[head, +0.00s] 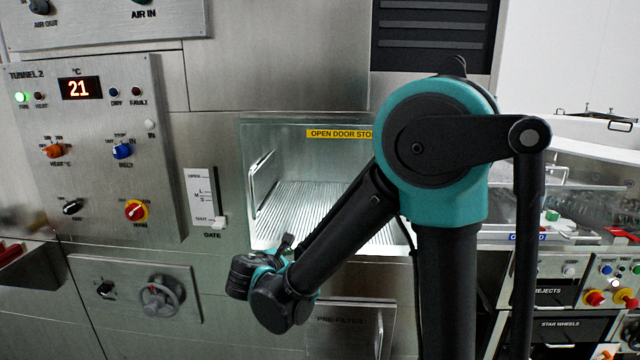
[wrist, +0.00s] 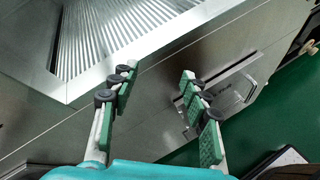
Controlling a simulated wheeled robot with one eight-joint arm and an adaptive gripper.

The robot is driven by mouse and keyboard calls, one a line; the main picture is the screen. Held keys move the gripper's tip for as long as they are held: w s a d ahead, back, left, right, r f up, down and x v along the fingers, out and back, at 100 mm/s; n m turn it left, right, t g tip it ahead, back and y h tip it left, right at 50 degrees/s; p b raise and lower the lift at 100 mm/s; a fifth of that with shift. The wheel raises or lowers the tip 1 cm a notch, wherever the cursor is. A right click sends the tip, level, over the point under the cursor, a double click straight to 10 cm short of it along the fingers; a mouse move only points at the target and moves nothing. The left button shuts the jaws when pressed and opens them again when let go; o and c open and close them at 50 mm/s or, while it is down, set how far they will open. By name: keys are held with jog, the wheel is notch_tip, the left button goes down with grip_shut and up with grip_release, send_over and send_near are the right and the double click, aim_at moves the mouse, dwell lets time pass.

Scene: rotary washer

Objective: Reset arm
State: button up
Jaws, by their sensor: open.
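My arm spans the right half of the head view, with a teal joint and black links. It reaches down and left in front of the machine. The wrist end is at the lower middle of the head view, and the fingers do not show clearly there. In the wrist view my gripper (wrist: 163,105) is open, with its two green-padded fingers spread apart and nothing between them. Beyond the fingers are the steel machine front and the ribbed floor of the open chamber.
The lit chamber (head: 290,205) with a ribbed floor stands open behind my arm. A control panel (head: 100,150) reading 21 is at left, with a handwheel (head: 162,297) below. The pre-filter door (head: 345,335) is under the chamber. A reject and star-wheel panel (head: 560,295) stands at right. Green floor (wrist: 285,95) shows in the wrist view.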

jog(key=s+d+f+m+g, duration=0.25)
jog(key=d+m, duration=0.35)
jog(key=d, duration=0.3)
jog(key=s+d+f+m+g, duration=0.25)
jog(key=d+f+m, duration=0.2)
jog(key=d, duration=0.55)
jog(key=s+d+f+m+g+y, duration=0.1)
jog(key=s+d+f+m+y, duration=0.1)
jog(key=s+m, duration=0.3)
jog(key=s+d+f+m+g+y, duration=0.1)
jog(key=s+d+m, duration=0.3)
jog(key=m, duration=0.6)
jog(key=shift+s+d+f+g+y, duration=0.25)
jog(key=shift+s+f+g+y, duration=0.15)
jog(key=shift+s+f+y, duration=0.65)
jog(key=shift+s+r, duration=0.1)
jog(key=shift+r, duration=0.05)
